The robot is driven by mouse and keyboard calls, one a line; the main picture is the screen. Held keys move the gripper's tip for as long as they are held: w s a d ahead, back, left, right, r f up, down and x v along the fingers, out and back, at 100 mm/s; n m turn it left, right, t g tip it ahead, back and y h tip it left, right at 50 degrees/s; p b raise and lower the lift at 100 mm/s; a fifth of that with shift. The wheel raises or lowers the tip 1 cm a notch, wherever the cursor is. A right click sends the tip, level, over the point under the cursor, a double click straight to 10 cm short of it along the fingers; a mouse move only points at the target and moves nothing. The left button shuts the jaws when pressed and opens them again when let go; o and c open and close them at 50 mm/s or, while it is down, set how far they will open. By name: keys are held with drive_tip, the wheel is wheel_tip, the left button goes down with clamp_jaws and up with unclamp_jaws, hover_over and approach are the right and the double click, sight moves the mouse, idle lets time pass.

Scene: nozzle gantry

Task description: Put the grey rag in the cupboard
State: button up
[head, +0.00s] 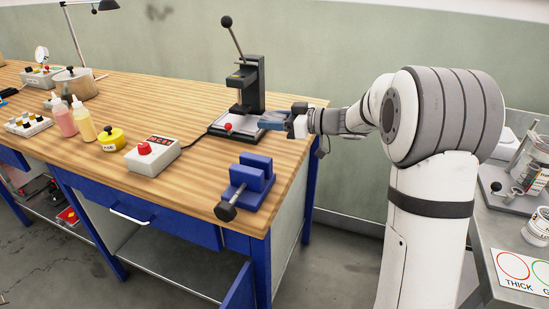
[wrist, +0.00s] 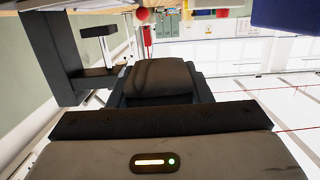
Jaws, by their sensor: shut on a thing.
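My gripper (head: 285,122) is at the end of my arm, over the back right of the workbench beside the lever press. It is shut on a small grey-blue thing (head: 272,119), which I take to be the grey rag. In the wrist view a dark grey, rounded thing (wrist: 158,78) sits in front of the gripper body; its far side is hidden. A blue panel (head: 240,290) like an open door stands low at the bench's front right corner. I cannot tell whether it belongs to the cupboard, and no cupboard inside shows clearly.
The workbench (head: 180,90) holds a black lever press (head: 247,85), a blue vise (head: 246,182), a red-button box (head: 153,155), a yellow pot (head: 111,139) and bottles. My arm stands right of the bench. A grey side table (head: 480,240) with jars stands at the far right.

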hover_over(273, 151)
drive_tip(key=s, duration=0.3)
wheel_tip(273, 151, down, 6)
drive_tip(key=shift+w+r, duration=0.15)
drive_tip(key=shift+r, duration=0.05)
wheel_tip(273, 151, down, 4)
drive_tip(key=shift+b, duration=1.1)
drive_tip(key=shift+f+b, duration=0.25)
drive_tip(key=shift+b, duration=0.25)
drive_tip(key=o, duration=1)
drive_tip(key=shift+r, duration=0.1)
drive_tip(key=p, duration=0.3)
drive_tip(key=shift+r, duration=0.25)
